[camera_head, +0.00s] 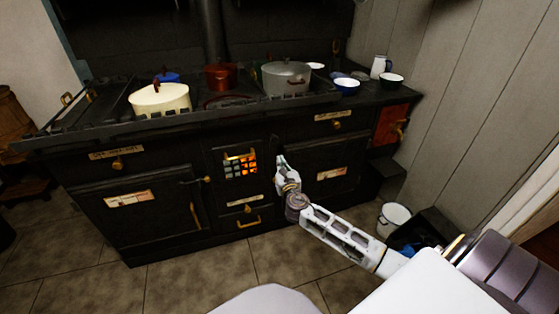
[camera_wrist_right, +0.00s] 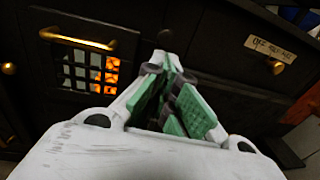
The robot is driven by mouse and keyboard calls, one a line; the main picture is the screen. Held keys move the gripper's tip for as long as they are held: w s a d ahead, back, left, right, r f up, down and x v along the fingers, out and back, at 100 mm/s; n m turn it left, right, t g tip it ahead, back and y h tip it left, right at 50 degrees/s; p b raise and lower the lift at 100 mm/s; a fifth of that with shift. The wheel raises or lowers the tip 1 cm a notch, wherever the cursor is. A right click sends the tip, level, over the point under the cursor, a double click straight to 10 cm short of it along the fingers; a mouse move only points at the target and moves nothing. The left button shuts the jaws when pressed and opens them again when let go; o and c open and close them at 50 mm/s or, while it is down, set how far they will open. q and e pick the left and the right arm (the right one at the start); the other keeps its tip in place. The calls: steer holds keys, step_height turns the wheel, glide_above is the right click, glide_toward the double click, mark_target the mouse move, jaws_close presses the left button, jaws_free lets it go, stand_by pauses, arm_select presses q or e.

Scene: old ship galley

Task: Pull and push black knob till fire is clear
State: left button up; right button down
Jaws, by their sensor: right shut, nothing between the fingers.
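The black stove's middle firebox door has a small barred window (camera_head: 240,165) with orange fire glowing behind it. The glow also shows at the left in the wrist view (camera_wrist_right: 95,72), partly behind dark bars. My right gripper (camera_head: 281,161) is shut and empty, right of the window at the stove front. In the wrist view its green-padded fingers (camera_wrist_right: 171,64) point at the dark front. A small dark round shape (camera_wrist_right: 165,37) lies just beyond the fingertips; it may be the black knob, and I cannot tell if they touch. My left gripper is not in view.
A white bucket (camera_head: 393,217) stands at the right. The tiled floor (camera_head: 190,285) in front is clear.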

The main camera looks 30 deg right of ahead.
arm_select(q)
steer(key=shift+w+f, duration=0.2)
steer(key=shift+w, duration=0.05)
arm_select(e)
steer(key=shift+v, duration=0.9)
steer(key=c, duration=2.2)
jaws_free()
